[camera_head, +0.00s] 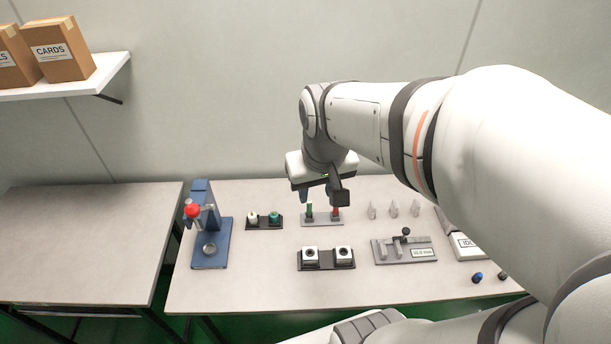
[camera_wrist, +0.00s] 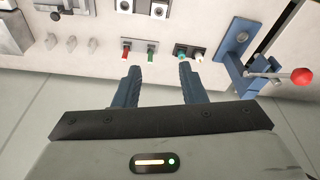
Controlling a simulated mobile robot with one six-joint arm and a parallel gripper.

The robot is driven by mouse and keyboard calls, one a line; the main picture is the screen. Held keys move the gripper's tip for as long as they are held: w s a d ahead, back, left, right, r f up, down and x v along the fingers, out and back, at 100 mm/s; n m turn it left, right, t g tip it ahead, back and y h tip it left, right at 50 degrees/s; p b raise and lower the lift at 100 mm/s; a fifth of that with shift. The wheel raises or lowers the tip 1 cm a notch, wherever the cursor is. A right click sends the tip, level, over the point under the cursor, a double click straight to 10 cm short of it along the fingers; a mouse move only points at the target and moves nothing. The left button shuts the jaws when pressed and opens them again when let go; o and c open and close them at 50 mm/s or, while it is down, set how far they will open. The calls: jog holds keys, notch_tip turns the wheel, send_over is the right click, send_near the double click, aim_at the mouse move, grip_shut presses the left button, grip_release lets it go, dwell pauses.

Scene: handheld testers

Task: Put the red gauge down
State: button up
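The red gauge (camera_head: 336,212) stands upright at the right end of a small grey holder (camera_head: 322,221), with a green gauge (camera_head: 309,209) at the left end. In the wrist view the red gauge (camera_wrist: 126,53) and green gauge (camera_wrist: 150,54) appear beyond the fingertips. My gripper (camera_head: 317,194) is above and behind the holder. In the wrist view my gripper (camera_wrist: 159,70) has its two blue fingers wide apart, with nothing between them. The wrist housing partly hides the area near the gauges in the head view.
A blue press with a red knob (camera_head: 192,210) stands at the left. A dark block with white and green pieces (camera_head: 264,220), a two-socket fixture (camera_head: 326,258), a grey gauge fixture (camera_head: 404,249) and several pale pegs (camera_head: 394,209) surround the holder. The front left tabletop is clear.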

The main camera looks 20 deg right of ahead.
jog(key=shift+s+a+r, duration=0.15)
jog(key=shift+s+a, duration=0.1)
jog(key=shift+s, duration=0.45)
jog(key=shift+s+a+r, duration=0.2)
jog(key=shift+s, duration=0.55)
jog(key=shift+s+a+r, duration=0.15)
jog(key=shift+s+a, duration=0.1)
jog(key=shift+s, duration=0.45)
